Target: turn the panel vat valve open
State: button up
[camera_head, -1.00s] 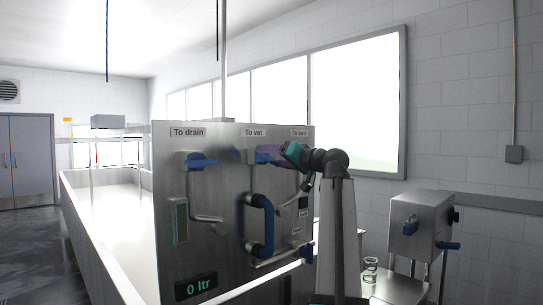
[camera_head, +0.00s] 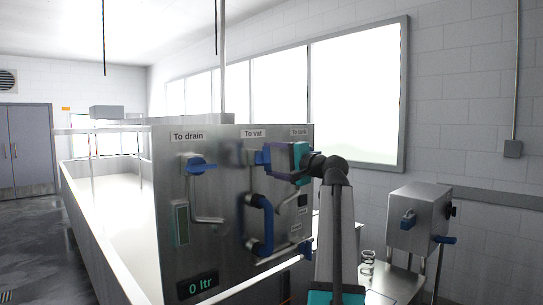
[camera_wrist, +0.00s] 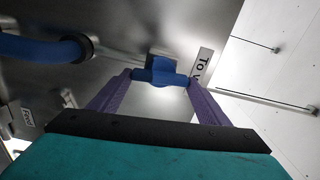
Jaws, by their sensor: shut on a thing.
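The steel control panel (camera_head: 172,245) stands in the middle of the head view, with a "To vat" label (camera_head: 253,133) near its top. My gripper (camera_wrist: 160,78) is at the valve just below that label. In the wrist view, its two purple fingers are shut on the blue valve handle (camera_wrist: 161,68), one at each end. The handle lies crosswise in that view, beside the partly cut-off label (camera_wrist: 201,66). In the head view, my teal gripper body (camera_head: 298,162) covers much of the area right of the valve, and the fingers are hard to make out.
A "To drain" valve with a blue handle (camera_head: 201,164) is to the left. A blue hose (camera_head: 267,222) loops below the gripped valve. The display (camera_head: 196,286) reads 0 ltr. A long white vat (camera_head: 105,205) lies behind. A steel box (camera_head: 418,215) stands at right.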

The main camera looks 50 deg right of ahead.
jog(key=shift+r+m+p, duration=0.15)
jog(key=shift+m+p, duration=0.15)
jog(key=shift+m, duration=0.3)
jog(key=o, duration=1)
jog(key=shift+o, duration=0.3)
jog(key=shift+s, duration=0.1)
jog(key=s+a+b, duration=0.1)
jog(key=s+b, duration=0.2)
jog(key=s, duration=1)
jog(key=shift+s, duration=0.3)
